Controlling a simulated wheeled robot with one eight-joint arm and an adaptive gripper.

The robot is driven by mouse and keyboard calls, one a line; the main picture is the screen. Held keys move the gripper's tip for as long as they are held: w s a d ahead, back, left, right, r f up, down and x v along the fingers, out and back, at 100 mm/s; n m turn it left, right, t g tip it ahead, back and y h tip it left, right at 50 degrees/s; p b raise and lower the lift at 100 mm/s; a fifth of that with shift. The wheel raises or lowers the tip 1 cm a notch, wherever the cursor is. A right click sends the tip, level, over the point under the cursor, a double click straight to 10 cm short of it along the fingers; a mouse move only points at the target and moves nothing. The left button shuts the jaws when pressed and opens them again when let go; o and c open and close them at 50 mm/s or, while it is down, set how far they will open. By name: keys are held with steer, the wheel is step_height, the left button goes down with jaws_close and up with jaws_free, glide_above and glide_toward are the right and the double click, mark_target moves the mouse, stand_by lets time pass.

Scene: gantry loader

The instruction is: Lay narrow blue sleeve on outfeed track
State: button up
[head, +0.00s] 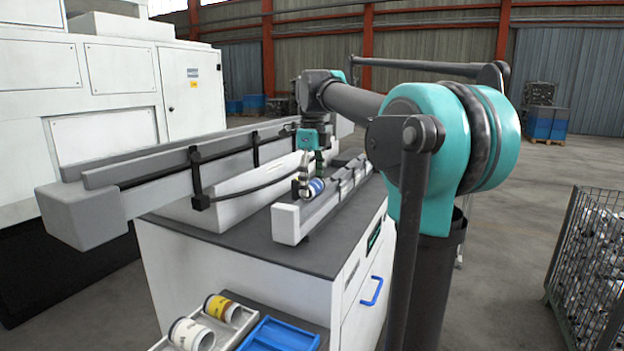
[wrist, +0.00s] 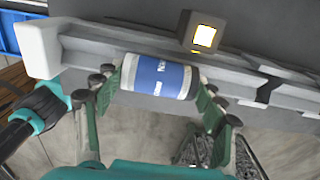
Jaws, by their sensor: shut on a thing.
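A narrow blue sleeve with pale ends (wrist: 160,77) lies lengthwise between the fingers of my gripper (wrist: 157,95) in the wrist view. The fingers are shut on its two ends. The sleeve also shows in the head view (head: 316,187), at the near part of the outfeed track (head: 287,222). The outfeed track is a grey channel on the cabinet top, and it runs behind the sleeve in the wrist view (wrist: 90,55). The sleeve is at the channel; I cannot tell whether it touches the bottom. My gripper (head: 314,178) points down there.
A long grey gantry beam (head: 85,214) crosses at the left, beside a white trough (head: 222,208). A grey tray (head: 240,325) holds two sleeves (head: 192,335), next to an empty blue tray (head: 280,336). A wire cage of parts (head: 590,250) stands at the right.

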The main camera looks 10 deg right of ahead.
steer(key=o, duration=1.5)
step_height(320, 180, up, 18)
steer(key=shift+f, duration=0.1)
steer(key=shift+s, duration=0.1)
stand_by(0.6)
